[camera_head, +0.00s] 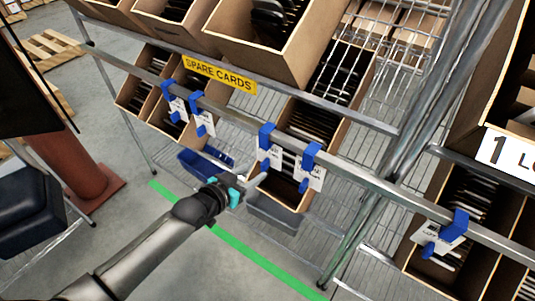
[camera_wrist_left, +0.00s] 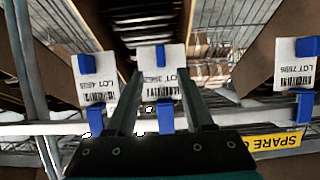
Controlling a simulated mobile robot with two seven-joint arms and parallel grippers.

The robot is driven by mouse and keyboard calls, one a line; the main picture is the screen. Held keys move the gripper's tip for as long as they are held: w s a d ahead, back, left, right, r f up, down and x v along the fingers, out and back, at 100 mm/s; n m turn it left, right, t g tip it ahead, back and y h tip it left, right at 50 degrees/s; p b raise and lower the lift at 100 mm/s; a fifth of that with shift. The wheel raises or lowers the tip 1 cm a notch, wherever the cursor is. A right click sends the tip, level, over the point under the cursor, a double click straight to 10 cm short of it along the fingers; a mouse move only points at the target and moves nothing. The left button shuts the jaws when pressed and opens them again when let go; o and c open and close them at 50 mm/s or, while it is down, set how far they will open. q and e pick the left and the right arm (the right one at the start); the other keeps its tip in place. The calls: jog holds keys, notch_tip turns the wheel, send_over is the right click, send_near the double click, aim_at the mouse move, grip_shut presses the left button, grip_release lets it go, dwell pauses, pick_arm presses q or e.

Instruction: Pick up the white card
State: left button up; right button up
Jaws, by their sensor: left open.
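Several white cards hang in blue clips along the shelf's front rail. Two cards, one (camera_head: 270,155) and another (camera_head: 311,178), hang by the middle carton, two hang farther left, and one (camera_head: 440,236) hangs at the right. In the left wrist view, a white card (camera_wrist_left: 162,60) with lot print and a barcode shows between the fingers; others are at left (camera_wrist_left: 95,66) and right (camera_wrist_left: 295,70). Which card the task means I cannot tell. My left gripper (camera_head: 257,180) is open and empty, below and left of the middle cards. It also shows in the wrist view (camera_wrist_left: 162,82).
Tilted cartons with dark contents, including the middle carton (camera_head: 335,115), stand behind the metal rail (camera_head: 375,182). A yellow SPARE CARDS sign (camera_head: 219,73) is on the upper rail. A blue bin (camera_head: 200,165) and a grey bin (camera_head: 280,215) are below. Open floor lies in front.

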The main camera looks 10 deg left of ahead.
aim_at(261, 166)
pick_arm(q)
jog(key=b+x, duration=0.1)
jog(key=x, duration=0.3)
jog(key=shift+w+f+b, duration=0.15)
jog(key=shift+f+b, duration=0.1)
jog(key=shift+b, duration=0.1)
jog(key=shift+w+d+f, duration=0.1)
jog(key=shift+w+d, duration=0.05)
jog(key=shift+w, duration=0.3)
jog(key=c, duration=0.6)
grip_shut()
dwell(0.3)
